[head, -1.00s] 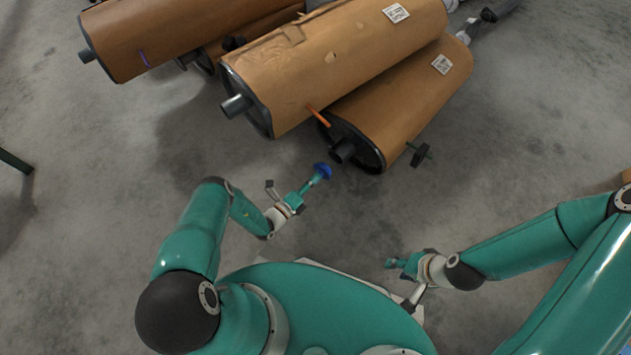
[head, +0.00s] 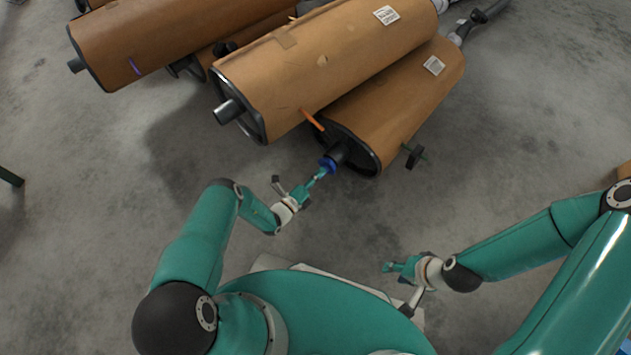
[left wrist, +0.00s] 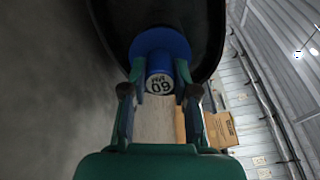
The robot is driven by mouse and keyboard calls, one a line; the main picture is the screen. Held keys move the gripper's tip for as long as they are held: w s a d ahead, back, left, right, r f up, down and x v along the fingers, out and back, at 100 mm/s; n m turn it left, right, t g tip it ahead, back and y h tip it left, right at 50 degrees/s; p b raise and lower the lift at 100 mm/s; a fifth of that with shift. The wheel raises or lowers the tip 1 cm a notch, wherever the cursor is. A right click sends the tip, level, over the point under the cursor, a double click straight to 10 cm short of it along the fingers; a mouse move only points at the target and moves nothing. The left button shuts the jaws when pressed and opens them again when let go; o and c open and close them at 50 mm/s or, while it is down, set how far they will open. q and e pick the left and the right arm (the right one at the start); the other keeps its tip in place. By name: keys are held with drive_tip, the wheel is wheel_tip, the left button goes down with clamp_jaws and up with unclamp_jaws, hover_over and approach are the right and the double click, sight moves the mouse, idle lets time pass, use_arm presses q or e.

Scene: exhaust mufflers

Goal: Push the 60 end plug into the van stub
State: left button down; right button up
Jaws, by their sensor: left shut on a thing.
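The blue end plug (head: 327,163), marked 60 in the left wrist view (left wrist: 161,84), is held by my left gripper (head: 317,176). The gripper's fingers close on the plug from both sides in the left wrist view (left wrist: 160,92). The plug is at the mouth of the dark stub (head: 339,152) of the lower right cardboard-wrapped muffler (head: 400,95). It appears to touch the stub, but how far it is in cannot be told. My right gripper (head: 392,267) hangs empty near my base; its fingers are too small to read.
Another wrapped muffler (head: 330,60) lies left of this one, with its own stub (head: 228,111) and an orange strip (head: 313,119) beside it. A further muffler (head: 165,40) lies at the upper left. Open concrete floor (head: 110,190) is at the left.

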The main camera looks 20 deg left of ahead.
use_arm(q)
drive_tip(key=shift+w+d, duration=0.2)
drive_tip(key=shift+w, duration=0.25)
drive_tip(key=shift+r+b, duration=0.1)
drive_tip(key=shift+b, duration=0.45)
idle(1.8)
drive_tip(key=shift+w, duration=0.35)
drive_tip(key=c, duration=0.8)
unclamp_jaws()
